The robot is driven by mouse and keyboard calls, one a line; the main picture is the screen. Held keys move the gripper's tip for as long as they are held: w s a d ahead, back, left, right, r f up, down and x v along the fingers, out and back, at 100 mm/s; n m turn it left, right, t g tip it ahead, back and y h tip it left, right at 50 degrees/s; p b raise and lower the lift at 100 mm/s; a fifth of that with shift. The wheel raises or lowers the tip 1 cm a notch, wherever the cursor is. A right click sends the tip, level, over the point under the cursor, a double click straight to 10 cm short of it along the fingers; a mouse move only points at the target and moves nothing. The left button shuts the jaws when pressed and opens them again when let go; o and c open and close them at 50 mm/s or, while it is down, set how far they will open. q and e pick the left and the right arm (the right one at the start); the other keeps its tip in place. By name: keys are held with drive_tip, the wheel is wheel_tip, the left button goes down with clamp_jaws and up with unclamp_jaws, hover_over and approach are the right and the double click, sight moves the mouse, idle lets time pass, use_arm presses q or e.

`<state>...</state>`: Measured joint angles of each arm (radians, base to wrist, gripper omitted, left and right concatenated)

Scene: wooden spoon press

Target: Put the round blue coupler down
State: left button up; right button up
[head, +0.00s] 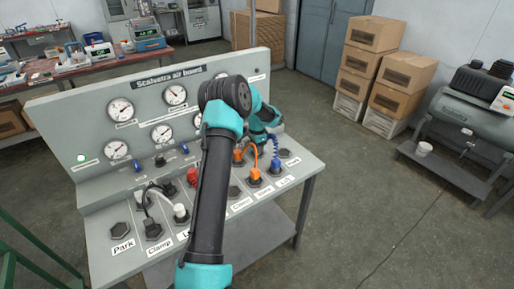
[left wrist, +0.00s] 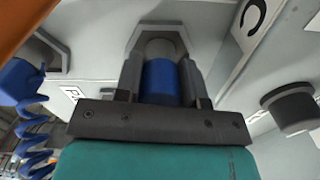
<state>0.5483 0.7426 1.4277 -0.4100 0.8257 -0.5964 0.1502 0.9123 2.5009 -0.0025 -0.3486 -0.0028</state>
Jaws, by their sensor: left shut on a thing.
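In the left wrist view, my left gripper (left wrist: 160,92) is shut on a round blue coupler (left wrist: 158,82). Its grey round end shows between the fingertips. In the head view, my left gripper (head: 264,120) is at the right end of the board; my own arm hides most of it and the held coupler. A blue coiled hose (head: 275,146) runs down from near the gripper to a blue fitting (head: 275,166) on the bench panel. The coil also shows at the left of the left wrist view (left wrist: 36,130). My right gripper is not in view.
An orange hose with its fitting (head: 254,171) stands left of the blue one. A dark port (head: 284,153) lies right of it; another port (head: 121,230) is at "Park". The gauge board (head: 100,102) rises behind. White (head: 181,214) and red (head: 192,177) fittings stand farther left.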

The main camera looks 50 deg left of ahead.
use_arm(q)
drive_tip(key=o, duration=1)
drive_tip(key=shift+f, duration=0.15)
wheel_tip(320, 180, up, 12)
drive_tip(key=shift+r, duration=0.2)
drive_tip(key=shift+d, duration=0.1)
